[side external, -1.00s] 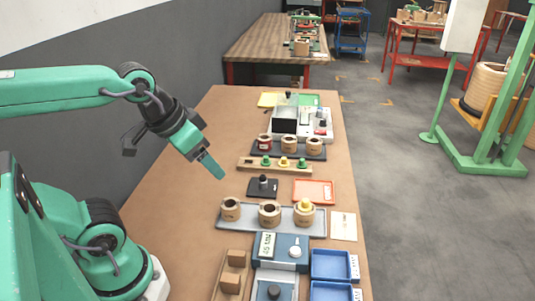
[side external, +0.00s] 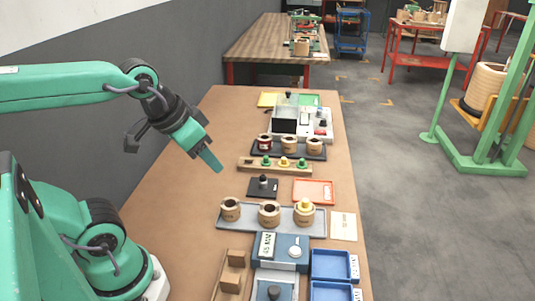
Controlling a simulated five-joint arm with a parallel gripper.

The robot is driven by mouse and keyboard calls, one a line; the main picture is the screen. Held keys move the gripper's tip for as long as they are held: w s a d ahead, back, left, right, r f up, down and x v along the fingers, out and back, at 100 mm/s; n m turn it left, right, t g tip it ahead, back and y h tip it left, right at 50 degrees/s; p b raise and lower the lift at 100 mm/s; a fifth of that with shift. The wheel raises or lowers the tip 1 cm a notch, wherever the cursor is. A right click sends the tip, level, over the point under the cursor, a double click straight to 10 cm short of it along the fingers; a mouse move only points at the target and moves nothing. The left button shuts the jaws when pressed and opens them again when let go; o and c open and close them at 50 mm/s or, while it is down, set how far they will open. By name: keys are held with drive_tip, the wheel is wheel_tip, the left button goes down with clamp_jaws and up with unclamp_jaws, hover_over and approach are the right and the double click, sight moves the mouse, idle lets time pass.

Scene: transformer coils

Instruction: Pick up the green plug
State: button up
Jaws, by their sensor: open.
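Two small green plugs stand upright in the wooden rack (side external: 247,164) in the middle of the table. One green plug (side external: 266,161) is at the left and the other green plug (side external: 302,162) at the right, with a yellow plug (side external: 284,162) between them. My gripper (side external: 211,161) hangs in the air to the left of the rack, apart from it, pointing down and to the right. It is open, and nothing shows between its fingers.
Behind the rack, several coils (side external: 289,144) stand on a dark tray. In front are a black block with a knob (side external: 263,186), an orange-red tray (side external: 313,191) and a grey tray (side external: 228,222) of coils. The table's left side is clear.

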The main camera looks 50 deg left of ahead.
drive_tip(key=w+a+r+g, duration=0.2)
drive_tip(key=w+r, duration=0.2)
drive_tip(key=w, duration=0.7)
drive_tip(key=g, duration=0.3)
hover_over(302, 159)
drive_tip(key=f, duration=1.2)
drive_tip(key=s+f, duration=0.1)
drive_tip(key=f, duration=0.4)
drive_tip(key=shift+d+f, duration=0.15)
drive_tip(key=shift+f, duration=0.25)
drive_tip(key=shift+w+a+f+g, duration=0.2)
drive_tip(key=shift+w+f+g, duration=0.1)
drive_tip(key=shift+f, duration=0.3)
drive_tip(key=shift+f, duration=0.1)
drive_tip(key=shift+d+f, duration=0.15)
drive_tip(key=shift+f, duration=3.65)
drive_tip(key=shift+w, duration=0.1)
